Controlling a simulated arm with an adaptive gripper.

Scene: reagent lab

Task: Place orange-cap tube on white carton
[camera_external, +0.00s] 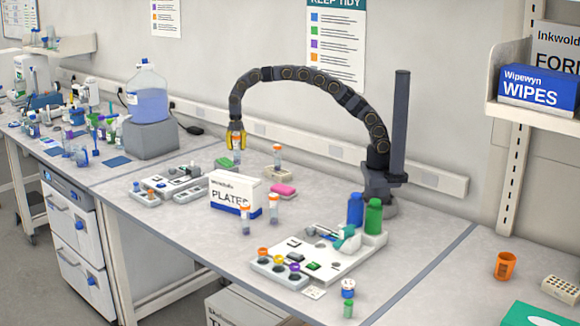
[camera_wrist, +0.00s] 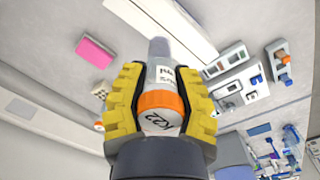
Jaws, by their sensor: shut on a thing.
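My gripper (camera_external: 237,140), with yellow fingers, is shut on an orange-cap tube (camera_external: 237,156) and holds it above the bench, behind the white carton (camera_external: 222,194). In the wrist view, the tube's orange cap (camera_wrist: 160,101), marked K22, sits between both fingers. The tube's far end points away from the camera. The tube and carton are apart.
Other orange-cap tubes stand behind (camera_external: 277,156) and in front (camera_external: 273,206) of the carton. A pink block (camera_external: 284,190) lies right of it. Grey trays (camera_external: 190,194) lie left. Blue (camera_external: 355,210) and green bottles (camera_external: 374,217) stand near my base.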

